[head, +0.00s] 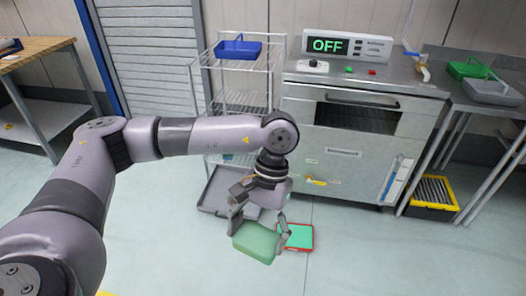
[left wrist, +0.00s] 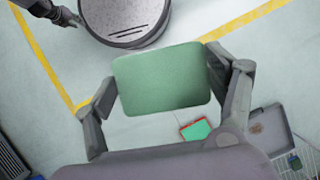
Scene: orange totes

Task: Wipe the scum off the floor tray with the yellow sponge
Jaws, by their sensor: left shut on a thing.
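My left gripper (head: 259,230) is shut on a green sponge-like block (head: 256,245), held above the floor in front of the oven. In the left wrist view the block (left wrist: 162,78) sits between both fingers. A grey floor tray (head: 213,198) lies by the wire rack, partly hidden behind my left gripper. In the left wrist view the tray (left wrist: 278,122) shows a brownish patch (left wrist: 257,128) on its inside, apart from the block. I see no clearly yellow sponge. What looks like my right gripper (left wrist: 64,17) shows at the top left of the left wrist view, its fingers unclear.
A red-rimmed teal flat item (head: 301,237) lies on the floor beside the block. The wire rack (head: 276,62) holds a blue tray (head: 238,49). The oven (head: 345,145) stands behind; a yellow-rimmed crate (head: 432,211) stands right. Front right floor is clear.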

